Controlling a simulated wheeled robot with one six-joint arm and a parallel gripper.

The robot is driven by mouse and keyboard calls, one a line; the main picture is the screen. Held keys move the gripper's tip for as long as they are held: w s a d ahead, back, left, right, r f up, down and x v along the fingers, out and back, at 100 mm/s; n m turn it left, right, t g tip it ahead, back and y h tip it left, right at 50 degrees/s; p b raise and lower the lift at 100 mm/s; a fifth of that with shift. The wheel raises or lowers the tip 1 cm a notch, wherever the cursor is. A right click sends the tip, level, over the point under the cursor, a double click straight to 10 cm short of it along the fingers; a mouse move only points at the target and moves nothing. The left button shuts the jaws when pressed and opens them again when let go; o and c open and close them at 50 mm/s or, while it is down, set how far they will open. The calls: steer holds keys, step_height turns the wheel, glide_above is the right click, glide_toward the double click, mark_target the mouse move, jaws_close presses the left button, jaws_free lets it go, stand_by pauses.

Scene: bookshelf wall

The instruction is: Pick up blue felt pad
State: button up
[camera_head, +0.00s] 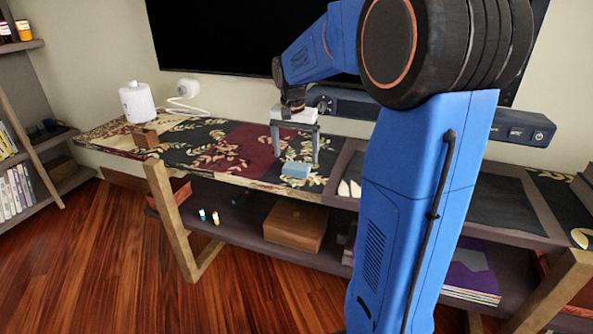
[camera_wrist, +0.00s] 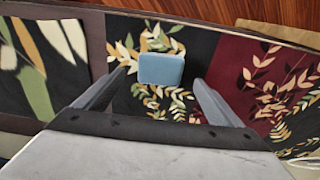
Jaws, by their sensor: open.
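The blue felt pad (camera_head: 296,170) lies flat on the patterned cloth near the front edge of the long table. In the wrist view the blue felt pad (camera_wrist: 161,69) is a light blue rounded block, fully visible, ahead of and between the fingers. My gripper (camera_head: 296,160) points down above the table around the pad's place. In the wrist view my gripper (camera_wrist: 162,78) has its two grey fingers spread wide, one on each side of the pad, with nothing held. I cannot tell the exact height of the fingertips over the pad.
A brown block (camera_head: 145,138) and a white canister (camera_head: 137,102) stand at the table's left. A dark soundbar (camera_head: 365,104) runs along the back below the screen. A brown box (camera_head: 295,226) sits on the lower shelf. The cloth left of the pad is clear.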

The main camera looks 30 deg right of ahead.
mark_target(296, 165)
steer(key=shift+w+d+f, duration=0.1)
steer(key=shift+d+f, duration=0.05)
steer(key=shift+f, duration=1.2)
steer(key=shift+w+d+f, duration=0.1)
steer(key=shift+f, duration=1.2)
steer(key=c, duration=1.2)
